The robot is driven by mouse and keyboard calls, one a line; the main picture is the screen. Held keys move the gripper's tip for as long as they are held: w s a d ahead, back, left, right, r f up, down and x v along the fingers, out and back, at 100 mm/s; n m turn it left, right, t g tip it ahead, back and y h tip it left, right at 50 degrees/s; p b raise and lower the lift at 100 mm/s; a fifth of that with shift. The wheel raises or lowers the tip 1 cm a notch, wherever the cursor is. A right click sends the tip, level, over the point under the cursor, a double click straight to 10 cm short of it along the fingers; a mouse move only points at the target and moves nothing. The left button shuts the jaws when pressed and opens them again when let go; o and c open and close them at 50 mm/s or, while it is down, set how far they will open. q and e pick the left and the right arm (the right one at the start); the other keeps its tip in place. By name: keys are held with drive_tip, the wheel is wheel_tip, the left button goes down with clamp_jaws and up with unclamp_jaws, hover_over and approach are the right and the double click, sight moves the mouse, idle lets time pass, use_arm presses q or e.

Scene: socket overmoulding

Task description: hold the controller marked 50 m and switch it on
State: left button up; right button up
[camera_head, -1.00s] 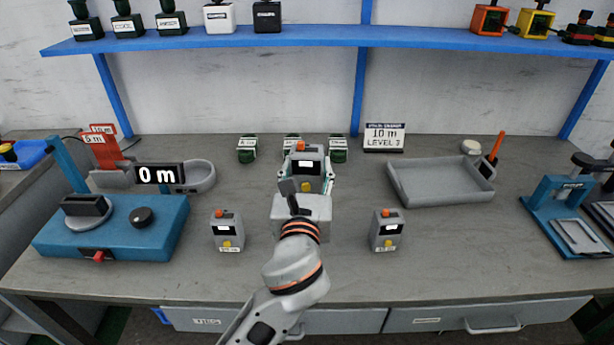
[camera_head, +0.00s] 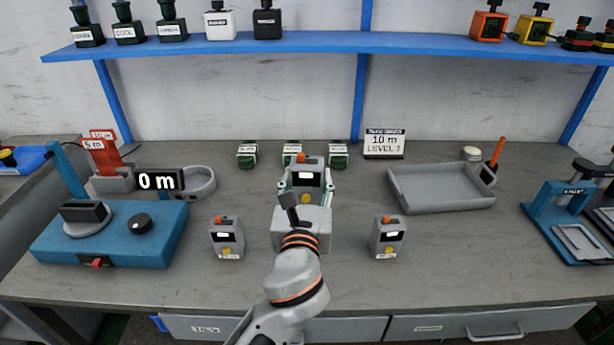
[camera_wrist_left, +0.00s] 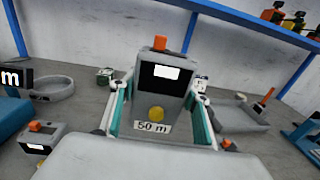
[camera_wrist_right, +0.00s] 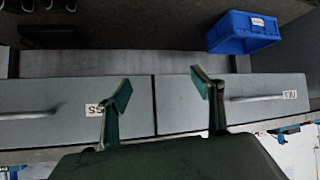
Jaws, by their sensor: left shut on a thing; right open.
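The controller marked 50 m (camera_wrist_left: 158,85) is a grey box with an orange-red knob on top, a dark panel with a lit white screen and a yellow button. My left gripper (camera_wrist_left: 158,112) is shut on it, with one finger on each side, in the left wrist view. In the head view the same controller (camera_head: 306,178) stands upright in my left gripper (camera_head: 306,188), over the middle of the bench. My right gripper (camera_wrist_right: 160,92) is open and empty in the right wrist view, facing the drawer fronts. It does not show in the head view.
Two similar controllers stand on the bench, left (camera_head: 227,238) and right (camera_head: 388,237) of my left arm. A grey tray (camera_head: 440,203) lies to the right. A blue machine (camera_head: 112,232) stands at left. A blue bin (camera_wrist_right: 243,32) shows in the right wrist view.

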sight(307, 200)
use_arm(q)
drive_tip(key=shift+f+b, duration=0.35)
drive_tip(key=shift+f, duration=1.45)
drive_tip(key=shift+f+b, duration=0.6)
drive_tip(key=shift+f, duration=0.3)
drive_tip(key=shift+f+b, duration=0.4)
drive_tip(key=shift+f, duration=0.55)
drive_tip(key=shift+f+b, duration=2.1)
drive_tip(key=shift+f, duration=2.6)
drive_tip(key=shift+f+b, duration=0.35)
drive_tip(key=shift+f, duration=0.4)
use_arm(e)
wheel_tip(307, 200, down, 6)
drive_tip(key=d, duration=0.1)
drive_tip(key=shift+d+n, duration=0.25)
drive_tip(key=shift+n, duration=0.05)
use_arm(q)
drive_tip(key=shift+f, duration=0.2)
use_arm(e)
drive_tip(key=shift+w+r, duration=0.2)
drive_tip(key=shift+r, duration=0.2)
